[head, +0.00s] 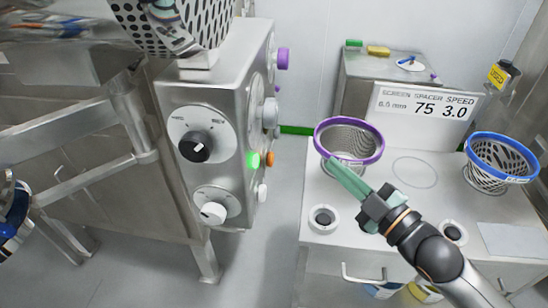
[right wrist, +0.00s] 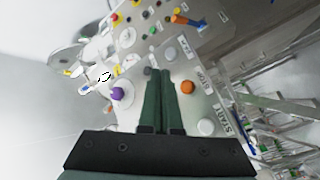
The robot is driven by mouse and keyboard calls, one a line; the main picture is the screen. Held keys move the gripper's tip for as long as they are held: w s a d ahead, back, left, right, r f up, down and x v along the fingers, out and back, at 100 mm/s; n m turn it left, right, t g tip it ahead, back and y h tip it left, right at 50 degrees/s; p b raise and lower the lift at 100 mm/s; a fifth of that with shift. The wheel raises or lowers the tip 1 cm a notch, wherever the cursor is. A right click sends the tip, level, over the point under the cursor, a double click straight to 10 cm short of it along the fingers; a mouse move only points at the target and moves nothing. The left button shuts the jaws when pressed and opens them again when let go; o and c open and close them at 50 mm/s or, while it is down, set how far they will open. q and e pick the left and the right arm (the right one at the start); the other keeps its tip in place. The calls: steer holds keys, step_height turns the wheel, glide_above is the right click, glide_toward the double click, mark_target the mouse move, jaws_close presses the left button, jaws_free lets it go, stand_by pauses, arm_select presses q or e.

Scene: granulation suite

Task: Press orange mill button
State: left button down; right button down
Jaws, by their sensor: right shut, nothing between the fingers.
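The orange mill button (head: 270,159) is on the right-hand side face of the steel mill control box (head: 180,95), beside a glowing green button (head: 253,160). In the right wrist view, the orange button (right wrist: 187,87) lies just right of my finger line, by a STOP label. My left gripper is not in view.
A purple-rimmed mesh basket (head: 349,126) and a blue-rimmed one (head: 502,158) stand on the white cart top (head: 416,205). A sign (head: 425,103) reads 75 and 3.0. Purple knobs (head: 283,59) protrude from the control box. A floor gap separates box and cart.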

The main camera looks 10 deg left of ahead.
mark_target(270, 159)
steer(key=a, duration=0.8)
steer(key=shift+a, duration=0.2)
stand_by(1.8)
steer(key=shift+a, duration=0.35)
steer(key=shift+a+p, duration=0.4)
steer(key=shift+a, duration=0.05)
stand_by(0.7)
steer(key=shift+d, duration=0.1)
steer(key=shift+d+p, duration=0.3)
steer(key=shift+d, duration=0.5)
